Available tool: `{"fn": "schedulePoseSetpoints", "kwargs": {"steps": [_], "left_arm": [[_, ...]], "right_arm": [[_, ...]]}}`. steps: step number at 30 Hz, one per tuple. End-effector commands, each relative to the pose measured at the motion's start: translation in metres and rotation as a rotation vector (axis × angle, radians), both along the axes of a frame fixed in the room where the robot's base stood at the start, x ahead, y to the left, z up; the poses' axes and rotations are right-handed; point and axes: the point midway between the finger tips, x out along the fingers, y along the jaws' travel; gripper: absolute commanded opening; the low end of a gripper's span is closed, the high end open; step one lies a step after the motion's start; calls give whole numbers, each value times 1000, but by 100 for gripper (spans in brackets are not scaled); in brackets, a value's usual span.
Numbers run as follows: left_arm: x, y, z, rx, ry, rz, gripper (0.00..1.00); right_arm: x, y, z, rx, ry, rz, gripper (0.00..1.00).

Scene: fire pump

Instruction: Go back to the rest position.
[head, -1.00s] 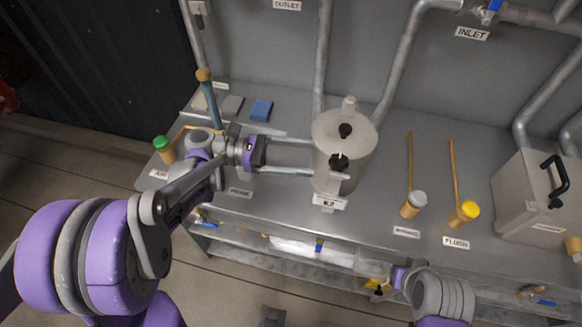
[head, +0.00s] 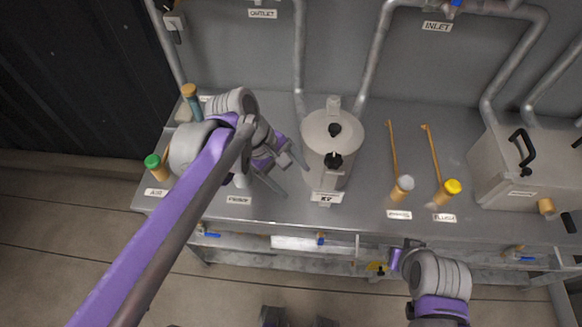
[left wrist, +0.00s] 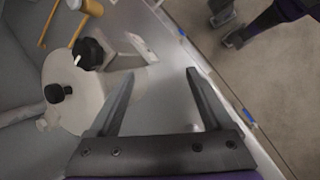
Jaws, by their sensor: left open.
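My left gripper (head: 296,181) is open and empty. In the head view it is above the bench, just left of the grey cylindrical tank (head: 333,145) with black knobs on its lid. In the left wrist view the two spread fingers of my left gripper (left wrist: 160,73) have nothing between them, and the round tank lid (left wrist: 62,112) lies to their left. My right gripper (head: 394,258) is low in front of the bench edge, small and partly hidden by its own wrist, so its jaws cannot be judged.
A grey box (head: 505,175) with a black handle stands far right. Pipes run up the back wall. The floor in front is open.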

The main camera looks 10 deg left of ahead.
Motion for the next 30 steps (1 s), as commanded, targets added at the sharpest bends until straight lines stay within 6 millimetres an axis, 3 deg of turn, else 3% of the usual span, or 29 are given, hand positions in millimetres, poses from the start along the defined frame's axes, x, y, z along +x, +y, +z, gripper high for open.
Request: {"fn": "schedulePoseSetpoints", "kwargs": {"steps": [6,23,26,30], "left_arm": [[1,7,11,84,-20,-40,83],[1,8,11,90,-21,-42,83],[-5,12,8,111,-54,-73,83],[-30,32,-12,226,-209,-242,83]], "right_arm": [[1,0,4,0,-3,0,63],[1,0,4,0,-3,0,63],[1,0,4,0,-3,0,63],[1,0,4,0,-3,0,63]]}}
